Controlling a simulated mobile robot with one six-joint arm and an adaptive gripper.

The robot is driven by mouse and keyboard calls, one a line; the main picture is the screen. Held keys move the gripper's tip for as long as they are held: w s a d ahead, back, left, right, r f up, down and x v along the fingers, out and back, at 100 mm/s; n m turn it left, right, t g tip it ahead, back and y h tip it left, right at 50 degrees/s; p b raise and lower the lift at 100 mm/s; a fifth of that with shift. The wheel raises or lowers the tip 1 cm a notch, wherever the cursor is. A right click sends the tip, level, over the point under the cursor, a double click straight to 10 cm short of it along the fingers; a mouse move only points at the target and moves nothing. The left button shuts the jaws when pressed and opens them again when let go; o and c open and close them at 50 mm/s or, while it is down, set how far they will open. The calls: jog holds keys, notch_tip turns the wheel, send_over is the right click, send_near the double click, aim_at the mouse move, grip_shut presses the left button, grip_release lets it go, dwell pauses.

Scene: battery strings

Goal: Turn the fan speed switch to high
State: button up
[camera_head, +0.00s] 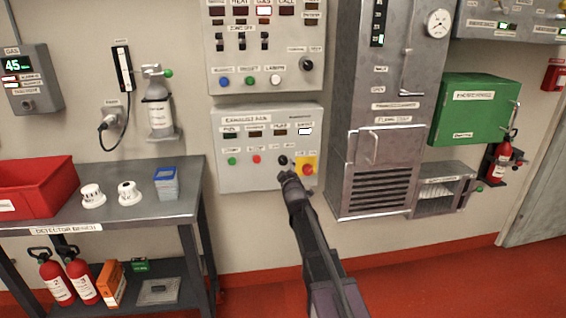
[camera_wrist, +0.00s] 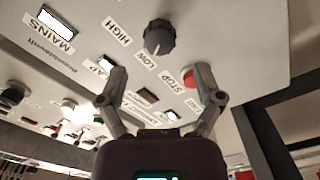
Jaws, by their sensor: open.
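The fan speed switch is a dark round knob (camera_head: 283,160) on the lower right of the exhaust fan panel (camera_head: 262,190). In the wrist view the knob (camera_wrist: 159,38) stands close up, with a light pointer mark on its near side, seeming to face nearer the LOW label (camera_wrist: 145,61) than the HIGH label (camera_wrist: 117,33). My gripper (camera_head: 289,175) is just below the knob in the head view. In the wrist view my gripper (camera_wrist: 160,80) is open and empty, its two fingers spread, with the knob beyond the gap between the tips.
A red button on a yellow plate (camera_head: 307,169) sits right beside the knob. A red stop button (camera_wrist: 189,77) is near the right fingertip in the wrist view. A steel cabinet (camera_head: 345,195) stands to the right, the detector bench (camera_head: 150,212) to the left.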

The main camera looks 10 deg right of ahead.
aim_at(283, 162)
jog(key=w, duration=0.6)
jog(key=shift+w, duration=0.3)
jog(key=c, duration=1.1)
